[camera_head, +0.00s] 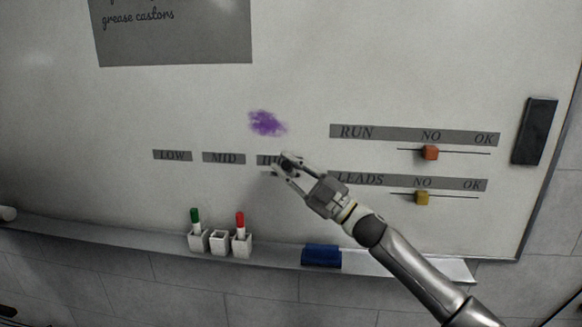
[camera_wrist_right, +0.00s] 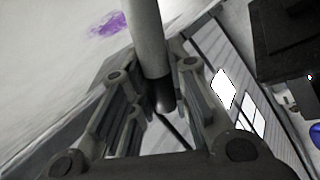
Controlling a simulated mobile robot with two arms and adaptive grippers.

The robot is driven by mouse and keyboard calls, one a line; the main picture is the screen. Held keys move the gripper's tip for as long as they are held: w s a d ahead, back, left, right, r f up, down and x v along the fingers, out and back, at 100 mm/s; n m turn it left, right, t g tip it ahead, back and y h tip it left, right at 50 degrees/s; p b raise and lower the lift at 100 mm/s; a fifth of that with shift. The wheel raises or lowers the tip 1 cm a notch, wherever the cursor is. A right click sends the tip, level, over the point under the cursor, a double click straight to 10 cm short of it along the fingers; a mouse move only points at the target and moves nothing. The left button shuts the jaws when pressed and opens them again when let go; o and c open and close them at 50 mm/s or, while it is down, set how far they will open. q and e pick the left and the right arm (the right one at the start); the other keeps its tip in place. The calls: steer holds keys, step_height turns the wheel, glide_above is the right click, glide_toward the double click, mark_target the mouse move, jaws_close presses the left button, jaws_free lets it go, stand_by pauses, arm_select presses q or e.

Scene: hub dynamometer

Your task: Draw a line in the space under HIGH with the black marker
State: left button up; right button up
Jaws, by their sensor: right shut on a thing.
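The whiteboard (camera_head: 200,100) carries LOW (camera_head: 172,156), MID (camera_head: 223,158) and HIGH (camera_head: 264,160) labels in a row. My right gripper (camera_head: 284,166) is at the HIGH label and covers most of it. In the right wrist view, the gripper (camera_wrist_right: 160,100) is shut on the black marker (camera_wrist_right: 148,40), a pale cylinder with a dark end. In the head view the marker is mostly hidden by the fingers, and I cannot tell whether its tip touches the board. The space under HIGH is partly covered by the gripper; no line shows there. My left gripper is not in view.
The ledge (camera_head: 120,236) holds a green marker (camera_head: 195,216) and a red marker (camera_head: 240,221) in cups, an empty cup (camera_head: 219,241) between them, and a blue eraser (camera_head: 322,256). A purple smudge (camera_head: 267,123) is above HIGH. Sliders (camera_head: 430,153) are at right.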

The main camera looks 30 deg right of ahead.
steer(key=shift+w+a, duration=0.2)
steer(key=shift+a, duration=0.05)
steer(key=shift+a, duration=0.1)
steer(key=shift+w+a, duration=0.4)
steer(key=shift+a, duration=0.1)
steer(key=shift+r+p, duration=0.1)
steer(key=shift+p, duration=0.2)
steer(key=shift+w+a, duration=0.4)
steer(key=shift+a, duration=0.15)
steer(key=shift+w+a, duration=0.35)
steer(key=shift+a, duration=0.2)
